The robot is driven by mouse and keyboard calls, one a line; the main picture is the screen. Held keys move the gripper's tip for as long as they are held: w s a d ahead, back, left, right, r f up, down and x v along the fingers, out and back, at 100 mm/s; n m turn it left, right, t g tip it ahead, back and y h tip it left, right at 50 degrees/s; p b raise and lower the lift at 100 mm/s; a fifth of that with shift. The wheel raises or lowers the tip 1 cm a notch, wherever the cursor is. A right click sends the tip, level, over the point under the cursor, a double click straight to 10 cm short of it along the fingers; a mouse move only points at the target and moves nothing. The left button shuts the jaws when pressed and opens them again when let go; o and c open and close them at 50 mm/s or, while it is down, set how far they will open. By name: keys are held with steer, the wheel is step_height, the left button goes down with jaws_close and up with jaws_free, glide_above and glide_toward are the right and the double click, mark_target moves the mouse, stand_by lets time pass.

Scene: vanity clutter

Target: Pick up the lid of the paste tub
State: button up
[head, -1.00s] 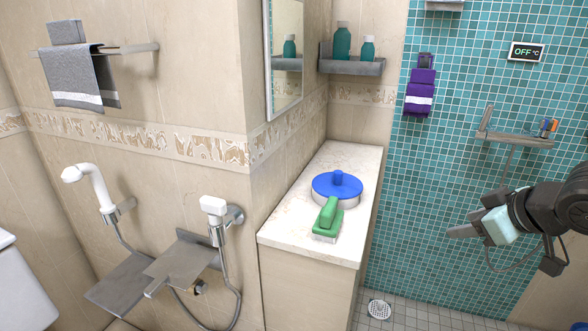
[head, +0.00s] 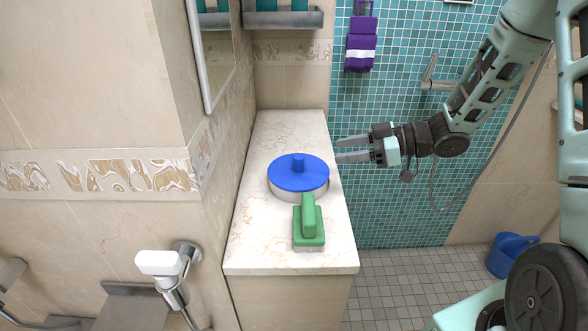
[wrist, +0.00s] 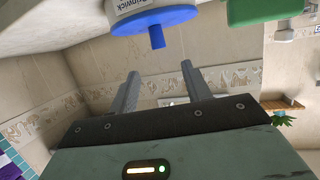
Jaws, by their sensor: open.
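The paste tub (head: 284,194) stands on the marble counter, its pale side showing below the lid. Its blue round lid (head: 285,177) with a knob on top sits on the tub. The lid also shows in the wrist view (wrist: 150,22), at the top, with the knob pointing down the picture. My gripper (head: 338,150) is open and empty, to the right of and beyond the lid, apart from it. In the wrist view its two fingers (wrist: 160,82) are spread with nothing between them.
The wall and mirror (head: 210,60) bound the counter's left side. A shelf (head: 283,19) hangs behind. A blue bucket (head: 510,254) stands on the floor at right.

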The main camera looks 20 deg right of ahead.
mark_target(299, 156)
steer(key=x, duration=0.6)
steer(key=shift+f+p+x, duration=0.1)
steer(key=shift+p+x, duration=0.3)
steer(key=shift+x, duration=1.1)
steer(key=shift+f+p+x, duration=0.15)
steer(key=shift+p+x, duration=0.2)
steer(key=shift+x, duration=1.15)
steer(key=shift+w+d, duration=0.1)
steer(key=shift+d, duration=0.05)
steer(key=shift+c, duration=0.2)
steer(key=c, duration=1)
